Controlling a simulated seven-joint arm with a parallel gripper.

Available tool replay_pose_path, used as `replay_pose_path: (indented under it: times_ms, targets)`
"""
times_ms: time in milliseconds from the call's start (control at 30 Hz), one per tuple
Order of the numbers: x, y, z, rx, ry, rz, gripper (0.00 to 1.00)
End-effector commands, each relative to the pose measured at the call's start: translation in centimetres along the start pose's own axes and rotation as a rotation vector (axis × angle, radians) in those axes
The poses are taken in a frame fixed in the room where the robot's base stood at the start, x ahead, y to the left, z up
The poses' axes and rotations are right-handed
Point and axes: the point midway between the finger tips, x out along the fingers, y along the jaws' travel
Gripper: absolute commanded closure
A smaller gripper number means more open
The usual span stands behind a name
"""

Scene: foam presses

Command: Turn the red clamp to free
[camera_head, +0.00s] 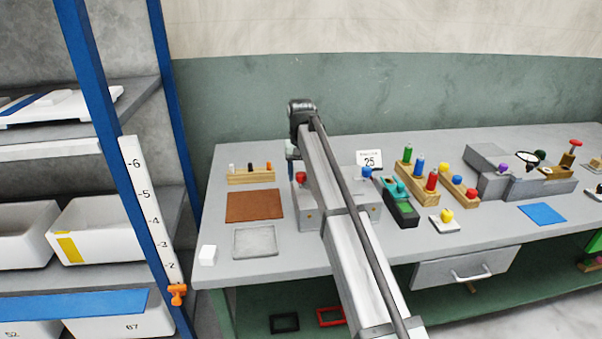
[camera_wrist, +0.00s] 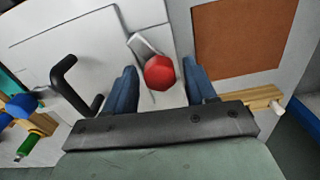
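The red clamp (camera_wrist: 159,73) has a red faceted knob and a pale bracket beside it, on a light grey block (camera_wrist: 90,35). In the head view the red clamp (camera_head: 301,177) shows at the left of the grey press block (camera_head: 308,215), left of my arm. My gripper (camera_wrist: 162,84) is open, with one blue finger on each side of the red knob in the wrist view. I see gaps between the knob and both fingers. In the head view my gripper (camera_head: 292,151) hangs above and behind the clamp, partly hidden by my arm.
A black handle (camera_wrist: 70,85) rises near the left finger. A brown mat (camera_head: 254,206), a grey tray (camera_head: 255,242) and a wooden peg rack (camera_head: 250,179) lie left. A blue knob (camera_head: 367,172), a "25" card (camera_head: 369,159) and several wooden holders stand right of my arm.

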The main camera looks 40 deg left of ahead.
Motion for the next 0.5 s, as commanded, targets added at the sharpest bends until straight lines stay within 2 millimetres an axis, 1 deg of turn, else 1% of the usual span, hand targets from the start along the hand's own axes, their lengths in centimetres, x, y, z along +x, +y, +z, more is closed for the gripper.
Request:
replay_pose_path:
  times_ms: [33,67,500]
  targets:
    - [-0.01,0.00,0.00,0.000,0.000,0.000,0.49]
    - [-0.01,0.00,0.00,0.000,0.000,0.000,0.52]
    - [-0.02,0.01,0.00,0.000,0.000,0.000,0.94]
